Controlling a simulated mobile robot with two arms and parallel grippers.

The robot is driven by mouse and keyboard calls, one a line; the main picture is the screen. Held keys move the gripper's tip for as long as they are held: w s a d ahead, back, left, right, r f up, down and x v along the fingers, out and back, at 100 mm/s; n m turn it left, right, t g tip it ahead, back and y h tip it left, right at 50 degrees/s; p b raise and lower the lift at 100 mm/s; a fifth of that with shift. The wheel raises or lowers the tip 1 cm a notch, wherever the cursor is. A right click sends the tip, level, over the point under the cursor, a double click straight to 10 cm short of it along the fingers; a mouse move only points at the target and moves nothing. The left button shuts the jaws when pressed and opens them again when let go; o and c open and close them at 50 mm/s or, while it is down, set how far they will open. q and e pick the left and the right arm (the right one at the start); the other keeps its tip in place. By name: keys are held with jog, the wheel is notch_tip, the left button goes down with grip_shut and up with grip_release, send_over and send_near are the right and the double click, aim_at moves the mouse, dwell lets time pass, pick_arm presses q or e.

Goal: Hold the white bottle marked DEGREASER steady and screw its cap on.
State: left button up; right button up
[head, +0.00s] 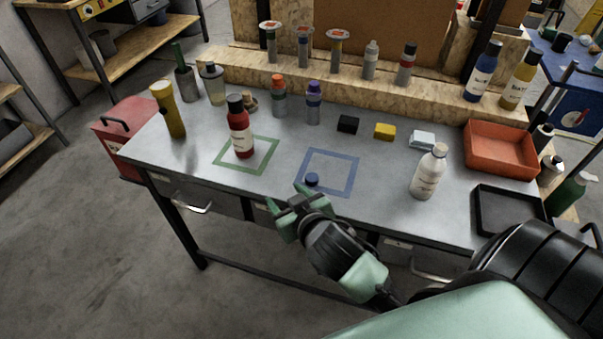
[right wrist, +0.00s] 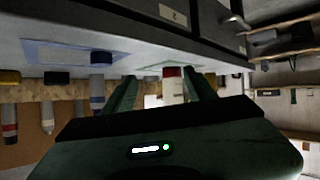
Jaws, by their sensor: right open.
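The white bottle (head: 429,172) stands upright on the right part of the grey workbench, outside the marked squares. Its label is too small to read. Its top looks pale, and I cannot tell whether that is a bare neck. A small dark blue cap (head: 312,180) lies near the front edge of the blue square outline (head: 351,175). My right gripper (head: 285,198) is open and empty at the bench's front edge, just left of and in front of the cap. Its two fingers also show in the right wrist view (right wrist: 158,92). My left gripper is out of view.
A red bottle (head: 240,135) stands in the green square (head: 262,167). Black (head: 348,124), yellow (head: 385,131) and white (head: 422,139) blocks lie behind the blue square. An orange bin (head: 497,165) and black tray (head: 511,230) are at right. The bench between cap and white bottle is clear.

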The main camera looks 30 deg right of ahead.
jog(key=w+a+r+n+t+y, duration=0.2)
jog(key=w+a+r+t+y, duration=0.15)
jog(key=r, duration=0.55)
jog(key=w+a+r+n+t+y, duration=0.3)
jog(key=w+a+r+t, duration=0.15)
jog(key=r, duration=0.35)
jog(key=s+a+n+g+y, duration=0.3)
jog(key=a+n+g+y, duration=0.9)
jog(key=a+n, duration=0.15)
jog(key=d+f+n+g+h, duration=0.1)
jog(key=d+f+g+h, duration=0.6)
jog(key=f, duration=0.4)
jog(key=d+m+h, duration=0.2)
jog(key=d+h, duration=0.1)
jog(key=d, duration=0.5)
jog(key=d+m+g+h, duration=0.1)
jog(key=d+m+h, duration=0.1)
jog(key=d, duration=0.6)
jog(key=d+f+m+h, duration=0.1)
jog(key=d+m+h, duration=0.1)
jog(key=d+h, duration=0.3)
jog(key=shift+w+d+g, duration=0.15)
jog(key=shift+d, duration=0.9)
jog(key=shift+w+d+g, duration=0.1)
jog(key=shift+d+g, duration=0.05)
jog(key=shift+d, duration=0.9)
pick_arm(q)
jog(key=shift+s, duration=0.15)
